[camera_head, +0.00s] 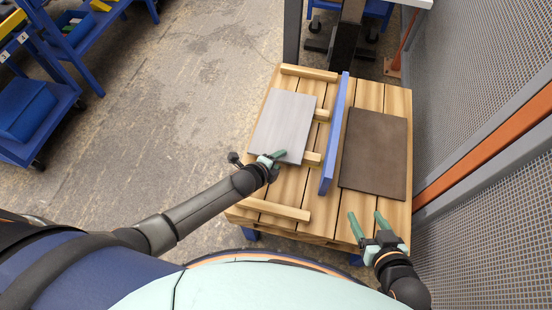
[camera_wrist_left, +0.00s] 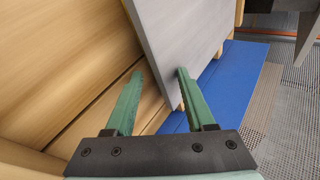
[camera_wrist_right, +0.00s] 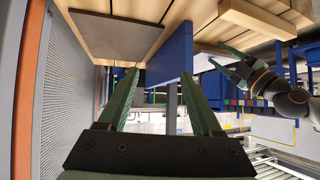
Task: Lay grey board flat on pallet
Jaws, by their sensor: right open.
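The grey board (camera_head: 284,122) lies on the left part of the wooden pallet (camera_head: 290,186), over light wooden battens (camera_head: 312,159) that stick out at its right side. My left gripper (camera_head: 275,156) is at the board's near edge. In the left wrist view its fingers (camera_wrist_left: 160,82) are apart, with the edge of the grey board (camera_wrist_left: 185,30) showing between them; I cannot tell whether they touch it. My right gripper (camera_head: 365,216) is open and empty at the pallet's front right edge. It also shows open in the right wrist view (camera_wrist_right: 160,74).
A blue upright divider (camera_head: 334,135) stands right of the grey board. A dark brown board (camera_head: 375,155) lies flat on the pallet right of it. A mesh fence (camera_head: 480,90) runs close along the right. Blue shelving (camera_head: 85,50) stands far left; the floor between is clear.

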